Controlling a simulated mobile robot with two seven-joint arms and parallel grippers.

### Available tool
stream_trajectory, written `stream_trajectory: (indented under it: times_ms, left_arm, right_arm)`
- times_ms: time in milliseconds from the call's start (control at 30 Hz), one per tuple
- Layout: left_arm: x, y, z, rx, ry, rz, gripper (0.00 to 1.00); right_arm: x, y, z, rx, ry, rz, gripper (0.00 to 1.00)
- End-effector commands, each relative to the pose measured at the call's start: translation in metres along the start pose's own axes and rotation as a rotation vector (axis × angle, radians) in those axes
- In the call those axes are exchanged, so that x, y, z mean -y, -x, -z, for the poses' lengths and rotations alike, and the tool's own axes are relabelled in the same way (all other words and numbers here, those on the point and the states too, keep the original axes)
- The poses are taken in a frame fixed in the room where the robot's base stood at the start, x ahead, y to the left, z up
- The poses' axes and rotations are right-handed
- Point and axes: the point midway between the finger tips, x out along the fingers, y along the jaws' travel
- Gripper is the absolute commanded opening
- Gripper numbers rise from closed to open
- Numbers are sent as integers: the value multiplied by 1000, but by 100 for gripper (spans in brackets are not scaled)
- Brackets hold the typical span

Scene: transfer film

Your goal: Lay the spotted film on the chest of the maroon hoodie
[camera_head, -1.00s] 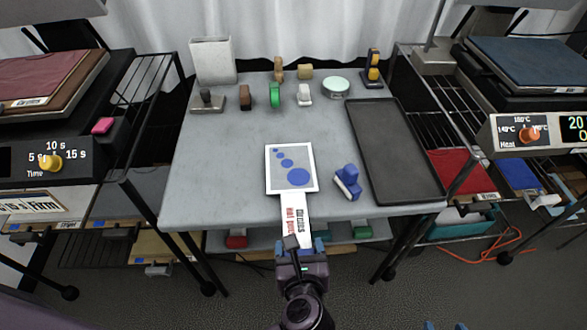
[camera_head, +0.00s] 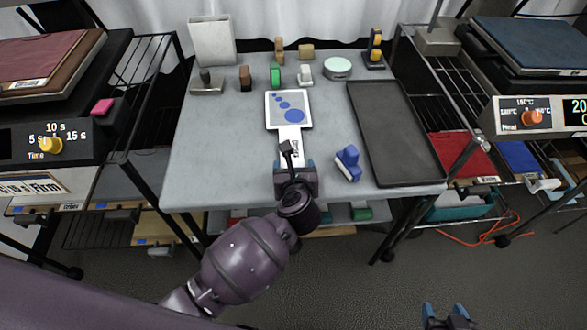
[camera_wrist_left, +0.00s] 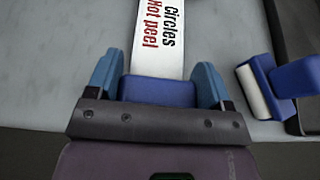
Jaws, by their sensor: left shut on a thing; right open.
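The spotted film (camera_head: 275,118) is a pale sheet with blue circles of rising size. A white tab (camera_wrist_left: 158,40) printed "Circles Hot peel" runs from it toward me. My left gripper (camera_head: 294,172) is shut on the blue block (camera_wrist_left: 160,91) at the tab's near end. The film is over the middle of the grey table; I cannot tell if it touches the top. The maroon garment (camera_head: 30,60) lies on the left press platen, with a small white label at its front. My right gripper (camera_head: 448,314) is open and empty at the bottom right, low over the floor.
A blue roller (camera_head: 347,163) stands right of the film, beside a dark tray (camera_head: 397,135). Small tools and a grey holder (camera_head: 212,42) line the table's (camera_head: 215,150) back. A control box with a yellow knob (camera_head: 50,145) fronts the left press. The table's left part is clear.

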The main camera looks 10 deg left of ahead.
Motion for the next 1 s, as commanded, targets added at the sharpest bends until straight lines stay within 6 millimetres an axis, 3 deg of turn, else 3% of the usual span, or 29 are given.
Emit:
stream_trajectory:
  times_ms: [100,633,667,800,1000]
  left_arm:
    - [0,-11,7,-3,-3,-1,46]
    - [0,-14,16,-2,1,0,46]
    - [0,-14,15,-1,1,0,79]
    - [0,-13,14,0,1,0,100]
    - [0,-13,14,0,1,0,100]
  right_arm:
    - [2,-1,-3,4,-6,0,57]
    - [3,-3,-2,2,-4,2,57]
    - [2,-2,-1,1,-3,2,57]
    - [0,-2,-1,0,5,3,57]
    - [0,-2,-1,1,8,4,57]
